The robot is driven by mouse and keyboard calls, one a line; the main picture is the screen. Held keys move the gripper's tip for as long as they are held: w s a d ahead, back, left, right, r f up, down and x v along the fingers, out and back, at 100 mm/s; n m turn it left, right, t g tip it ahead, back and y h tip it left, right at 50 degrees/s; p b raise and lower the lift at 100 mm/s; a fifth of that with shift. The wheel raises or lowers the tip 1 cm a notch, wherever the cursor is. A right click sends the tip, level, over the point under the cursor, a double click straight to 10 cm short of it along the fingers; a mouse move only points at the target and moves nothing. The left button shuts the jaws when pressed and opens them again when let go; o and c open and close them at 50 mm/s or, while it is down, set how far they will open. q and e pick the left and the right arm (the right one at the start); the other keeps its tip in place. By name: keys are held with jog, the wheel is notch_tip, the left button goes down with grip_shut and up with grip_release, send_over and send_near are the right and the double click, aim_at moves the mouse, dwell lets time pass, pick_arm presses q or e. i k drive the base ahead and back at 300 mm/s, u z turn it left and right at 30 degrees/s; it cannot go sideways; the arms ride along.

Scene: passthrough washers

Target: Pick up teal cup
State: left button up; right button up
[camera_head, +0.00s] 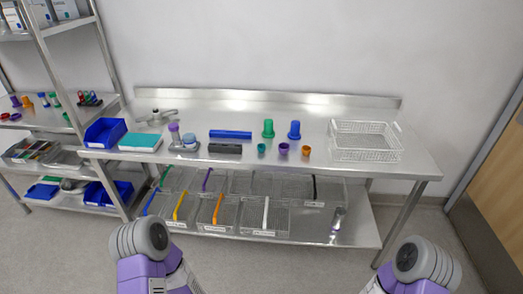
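A small teal cup (261,148) stands on the steel table (330,105) near its front edge. It is the leftmost of a row of small cups, with a purple cup (283,149) and an orange cup (306,151) to its right. A taller green piece (268,128) stands behind it. Parts of my two arms show at the bottom left and bottom right, well apart from the table top. Neither gripper is in view.
A blue piece (294,130), a blue bar (230,134) and a dark block (225,149) are nearby. A wire basket (365,156) is at right. A blue bin (104,133) is at left. Several wire baskets sit on the lower shelf (335,231).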

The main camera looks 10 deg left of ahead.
aim_at(261, 149)
jog(key=k, duration=1.2)
jog(key=u, duration=0.7)
jog(key=i, duration=0.55)
jog(key=u, duration=0.85)
jog(key=i, duration=1.3)
jog(key=z, duration=0.85)
jog(key=i, duration=0.95)
jog(key=z, duration=0.85)
